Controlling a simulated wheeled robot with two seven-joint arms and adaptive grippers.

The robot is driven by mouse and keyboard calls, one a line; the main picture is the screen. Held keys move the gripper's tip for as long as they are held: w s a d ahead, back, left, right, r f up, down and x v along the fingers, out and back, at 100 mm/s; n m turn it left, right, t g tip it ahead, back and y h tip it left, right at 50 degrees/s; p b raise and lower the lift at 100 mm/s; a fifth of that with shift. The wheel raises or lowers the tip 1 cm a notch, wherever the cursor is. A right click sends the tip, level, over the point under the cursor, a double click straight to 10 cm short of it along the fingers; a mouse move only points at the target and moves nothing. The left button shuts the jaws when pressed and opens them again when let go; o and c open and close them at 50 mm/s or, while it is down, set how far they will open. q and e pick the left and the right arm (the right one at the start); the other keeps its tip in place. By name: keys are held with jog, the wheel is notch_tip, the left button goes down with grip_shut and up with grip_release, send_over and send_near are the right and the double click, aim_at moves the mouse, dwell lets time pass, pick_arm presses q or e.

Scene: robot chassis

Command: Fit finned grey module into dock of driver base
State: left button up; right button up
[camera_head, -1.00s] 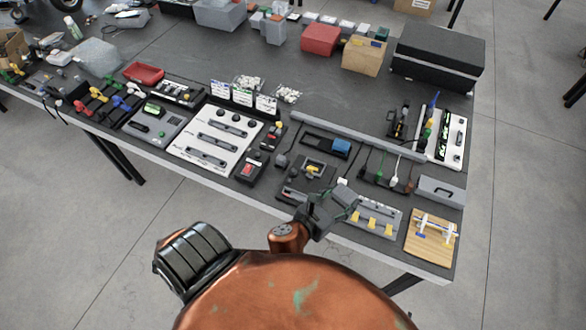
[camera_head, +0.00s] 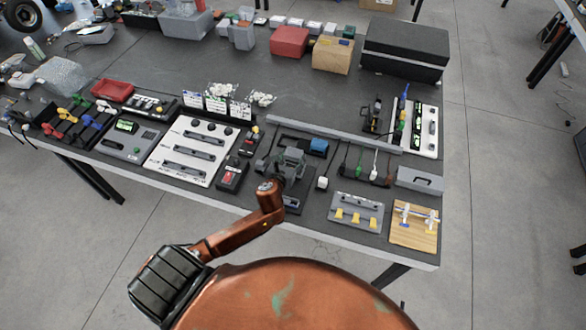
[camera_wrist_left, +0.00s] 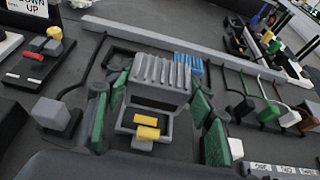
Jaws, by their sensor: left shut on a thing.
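My left gripper (camera_head: 289,166) reaches over the dark driver base (camera_head: 297,203) near the table's front edge. In the left wrist view its green-padded fingers (camera_wrist_left: 158,112) stand on both sides of the finned grey module (camera_wrist_left: 160,76). The gripper is shut on this module, whose fins face up; it also shows in the head view (camera_head: 292,154). Yellow pieces (camera_wrist_left: 147,125) in a grey frame show just on the near side of the fins. The gripper hides much of the base, and I cannot tell whether the module touches or sits in the dock. My right gripper is not in view.
A tray with a blue block (camera_head: 318,147) lies just behind. A white cube (camera_head: 323,183) and cables are on the right, a red-button box (camera_head: 231,176) on the left. A long grey rail (camera_head: 335,135) runs behind. A panel with yellow tabs (camera_head: 356,210) stands front right.

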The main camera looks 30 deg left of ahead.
aim_at(293, 166)
pick_arm(q)
notch_tip(293, 166, down, 3)
jog(key=shift+r, duration=0.15)
jog(key=shift+d+f+b, duration=0.1)
jog(key=shift+f+b, duration=0.75)
jog(key=shift+f, duration=1.1)
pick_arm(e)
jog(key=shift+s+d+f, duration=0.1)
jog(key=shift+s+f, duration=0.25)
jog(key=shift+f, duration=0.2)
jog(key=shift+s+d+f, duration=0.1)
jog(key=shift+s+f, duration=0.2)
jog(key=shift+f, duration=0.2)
pick_arm(q)
jog(key=shift+f, duration=0.15)
jog(key=o, duration=1.3)
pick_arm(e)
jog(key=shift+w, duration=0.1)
